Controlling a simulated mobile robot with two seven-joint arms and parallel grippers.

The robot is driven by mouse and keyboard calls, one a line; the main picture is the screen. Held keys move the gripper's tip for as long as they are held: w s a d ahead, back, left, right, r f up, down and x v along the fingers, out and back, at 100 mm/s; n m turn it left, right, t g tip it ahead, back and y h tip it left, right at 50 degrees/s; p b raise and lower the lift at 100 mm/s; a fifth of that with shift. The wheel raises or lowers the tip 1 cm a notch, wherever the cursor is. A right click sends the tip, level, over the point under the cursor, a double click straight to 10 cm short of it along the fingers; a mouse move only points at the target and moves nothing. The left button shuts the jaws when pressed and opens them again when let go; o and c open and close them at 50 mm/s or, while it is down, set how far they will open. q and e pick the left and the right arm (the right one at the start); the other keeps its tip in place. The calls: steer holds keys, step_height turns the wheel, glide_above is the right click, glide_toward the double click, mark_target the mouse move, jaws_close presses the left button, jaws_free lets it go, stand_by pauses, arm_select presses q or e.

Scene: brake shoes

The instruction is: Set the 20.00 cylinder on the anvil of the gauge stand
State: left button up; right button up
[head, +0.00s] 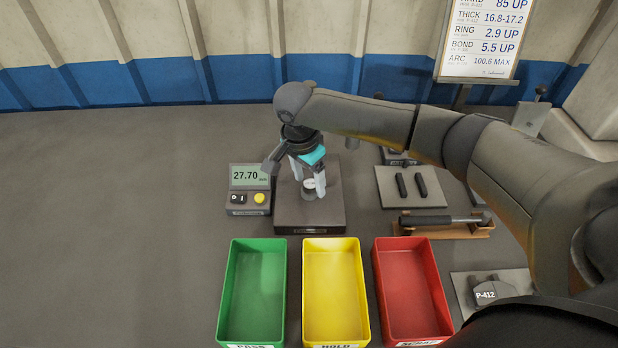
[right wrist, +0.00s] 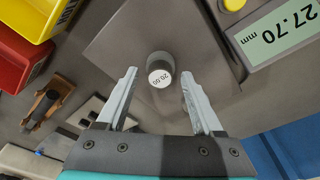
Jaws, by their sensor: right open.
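The 20.00 cylinder (right wrist: 160,77) shows its white, labelled top in the right wrist view and is a small white-topped piece (head: 309,184) in the head view. It is upright above the base of the gauge stand (head: 308,216). A dark round part is under the white top; I cannot tell whether it is the cylinder's side or the anvil. My right gripper (head: 310,187) is open, with one finger on each side of the cylinder and a gap to both in the right wrist view (right wrist: 159,76). My right arm and gripper hide much of the stand. My left gripper is not in view.
The gauge readout (head: 249,177) reads 27.70 mm, left of the stand. Green (head: 255,290), yellow (head: 333,290) and red (head: 405,290) bins stand in front. Two dark bars lie on a plate (head: 393,197) at right, behind a wooden holder (head: 440,231). The table's left is clear.

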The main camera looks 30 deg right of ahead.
step_height(320, 180, up, 12)
steer(key=a+p, duration=0.1)
steer(key=p, duration=0.1)
steer(key=shift+s+a+p, duration=0.3)
steer(key=shift+a+p, duration=0.1)
steer(key=shift+r, duration=0.1)
steer(key=shift+c, duration=0.4)
stand_by(0.6)
